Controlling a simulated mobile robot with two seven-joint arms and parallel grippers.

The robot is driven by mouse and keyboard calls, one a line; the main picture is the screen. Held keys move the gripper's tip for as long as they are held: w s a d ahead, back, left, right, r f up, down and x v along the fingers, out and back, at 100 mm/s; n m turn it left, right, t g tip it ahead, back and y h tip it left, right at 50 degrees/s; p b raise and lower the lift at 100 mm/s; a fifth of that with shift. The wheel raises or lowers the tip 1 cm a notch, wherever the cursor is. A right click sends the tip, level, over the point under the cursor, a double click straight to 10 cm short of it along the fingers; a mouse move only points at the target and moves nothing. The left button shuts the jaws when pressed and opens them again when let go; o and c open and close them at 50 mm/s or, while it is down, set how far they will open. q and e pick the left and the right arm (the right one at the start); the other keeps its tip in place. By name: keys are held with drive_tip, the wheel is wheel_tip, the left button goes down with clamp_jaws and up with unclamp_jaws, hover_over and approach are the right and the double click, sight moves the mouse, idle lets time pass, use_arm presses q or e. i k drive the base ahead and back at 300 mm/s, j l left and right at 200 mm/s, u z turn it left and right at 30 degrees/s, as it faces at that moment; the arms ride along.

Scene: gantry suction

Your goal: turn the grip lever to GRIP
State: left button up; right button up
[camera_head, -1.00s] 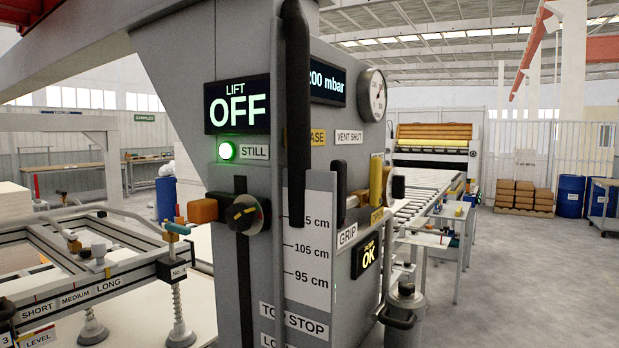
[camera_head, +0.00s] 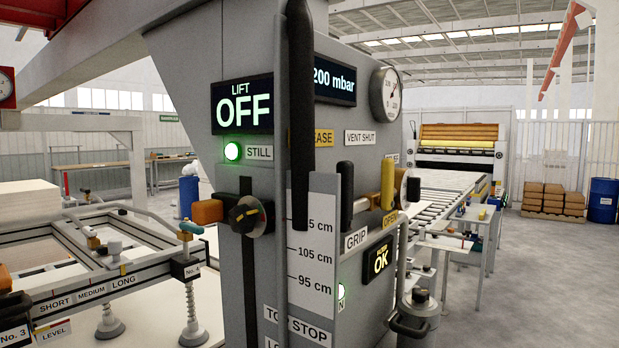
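The grip lever seems to be the upright black handle (camera_head: 345,188) on the right face of the grey column (camera_head: 240,55). The partly hidden yellow RELEASE label (camera_head: 322,138) is above it, and the white GRIP label (camera_head: 356,240) is below it. The handle points up, towards RELEASE. A yellow handle (camera_head: 388,186) stands beside it, between the VENT SHUT label (camera_head: 367,137) and the OPEN label (camera_head: 390,219). The display (camera_head: 334,86) reads "200 mbar", partly cut off by a long black bar (camera_head: 300,110). Neither of my grippers is in view.
The LIFT display (camera_head: 242,103) reads OFF, with a green STILL lamp (camera_head: 233,151) below. An orange-handled knob (camera_head: 246,214) projects from the column. The suction frame (camera_head: 110,285) is at left, a roller conveyor (camera_head: 445,190) behind at right.

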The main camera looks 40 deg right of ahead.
sight(346, 168)
drive_tip(key=k+l+u, duration=0.1)
drive_tip(key=l+u, duration=0.2)
drive_tip(key=k+l+u, duration=0.1)
drive_tip(key=l+u, duration=0.2)
drive_tip(key=k+l+u, duration=0.15)
drive_tip(key=l, duration=0.2)
drive_tip(key=k+l+u, duration=0.2)
drive_tip(key=k+l, duration=0.25)
drive_tip(key=l, duration=0.15)
drive_tip(key=k+l+u, duration=0.1)
drive_tip(key=k+l, duration=0.15)
drive_tip(key=l, duration=0.15)
